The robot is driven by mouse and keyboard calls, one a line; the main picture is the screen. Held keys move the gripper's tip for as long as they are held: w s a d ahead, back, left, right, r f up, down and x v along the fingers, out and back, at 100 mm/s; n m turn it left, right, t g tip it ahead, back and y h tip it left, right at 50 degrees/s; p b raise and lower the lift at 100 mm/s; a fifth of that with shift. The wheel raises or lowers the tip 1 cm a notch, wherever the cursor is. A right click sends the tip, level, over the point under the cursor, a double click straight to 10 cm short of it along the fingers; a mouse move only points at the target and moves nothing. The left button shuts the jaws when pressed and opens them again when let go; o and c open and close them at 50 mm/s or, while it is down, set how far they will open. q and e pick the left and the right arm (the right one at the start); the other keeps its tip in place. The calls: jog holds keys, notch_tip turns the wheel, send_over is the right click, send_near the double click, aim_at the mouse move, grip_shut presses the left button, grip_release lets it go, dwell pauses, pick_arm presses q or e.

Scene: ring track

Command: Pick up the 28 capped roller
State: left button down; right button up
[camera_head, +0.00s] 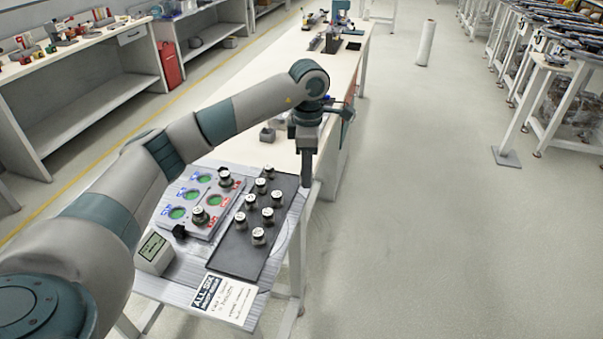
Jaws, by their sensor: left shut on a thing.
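Several capped rollers (258,236) with pale tops and dark bases stand upright on a dark mat (232,258). Their numbers are too small to read, so I cannot tell which is the 28. My left gripper (306,181) points down at the far right edge of the mat, beside the standing rollers. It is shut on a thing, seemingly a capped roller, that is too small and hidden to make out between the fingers. My right gripper is not in view.
Left of the mat, a grey board (183,195) has green round spots and two more rollers (199,215). A long pale bench (270,92) lies behind. Open floor is at right.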

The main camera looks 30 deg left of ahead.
pick_arm(q)
jog(key=shift+s+d+r, duration=0.1)
jog(key=shift+d+r, duration=0.05)
dwell(0.5)
